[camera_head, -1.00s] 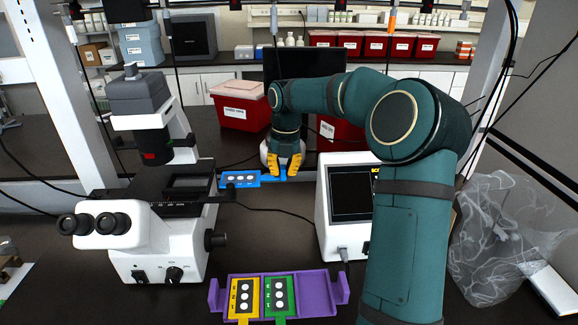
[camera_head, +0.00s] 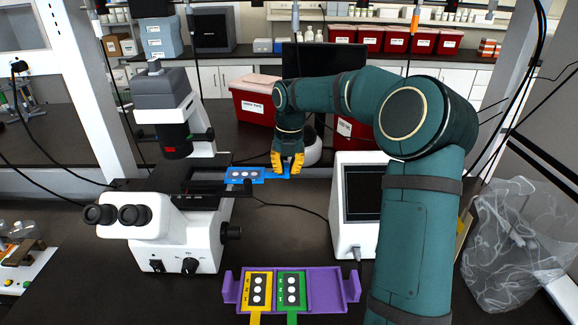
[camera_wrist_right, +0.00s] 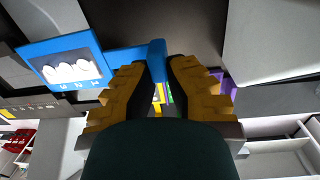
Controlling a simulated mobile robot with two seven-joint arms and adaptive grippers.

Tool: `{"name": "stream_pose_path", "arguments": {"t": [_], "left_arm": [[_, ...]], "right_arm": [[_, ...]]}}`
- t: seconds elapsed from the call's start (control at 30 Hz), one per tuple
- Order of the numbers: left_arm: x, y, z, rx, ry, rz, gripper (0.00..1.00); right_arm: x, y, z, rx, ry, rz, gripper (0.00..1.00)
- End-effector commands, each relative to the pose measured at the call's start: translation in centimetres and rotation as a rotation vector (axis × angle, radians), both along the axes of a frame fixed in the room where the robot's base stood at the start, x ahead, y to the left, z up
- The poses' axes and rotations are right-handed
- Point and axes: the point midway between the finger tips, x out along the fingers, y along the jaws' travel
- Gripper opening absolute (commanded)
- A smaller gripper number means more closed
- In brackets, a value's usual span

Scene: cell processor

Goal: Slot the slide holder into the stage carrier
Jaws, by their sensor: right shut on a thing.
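The blue slide holder (camera_head: 245,175), with white round spots on a dark panel, is held by its handle in my right gripper (camera_head: 287,163). The yellow fingers are shut on the handle. In the right wrist view, the holder (camera_wrist_right: 65,62) extends to the left of the right gripper (camera_wrist_right: 160,72). The dark stage carrier (camera_head: 182,184) is on the white microscope, left of the holder. The holder's left end overlaps the carrier's right edge in the head view; I cannot tell whether they touch. My left gripper is out of view.
A purple rack (camera_head: 332,290) in front holds a yellow holder (camera_head: 257,291) and a green holder (camera_head: 291,291). A white device with a dark screen (camera_head: 345,225) stands to the right. Red bins (camera_head: 250,105) stand behind. Bench between microscope and device is mostly clear.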

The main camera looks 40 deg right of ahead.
Motion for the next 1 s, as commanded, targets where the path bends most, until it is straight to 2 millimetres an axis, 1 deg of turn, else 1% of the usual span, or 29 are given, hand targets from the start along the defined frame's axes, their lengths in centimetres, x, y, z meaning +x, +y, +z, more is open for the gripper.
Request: {"name": "stream_pose_path", "arguments": {"t": [0.2, 0.67, 1.0], "left_arm": [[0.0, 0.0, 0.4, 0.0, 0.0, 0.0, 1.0], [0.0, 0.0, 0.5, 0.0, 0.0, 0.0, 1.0], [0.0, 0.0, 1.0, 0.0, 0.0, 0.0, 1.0]], "right_arm": [[0.4, 0.5, 0.1, 0.0, 0.0, 0.002, 0.0], [0.5, 0.6, 0.0, 0.0, 0.0, 0.001, 0.0], [1.0, 1.2, 0.1, 0.001, 0.001, 0.0, 0.0]]}}
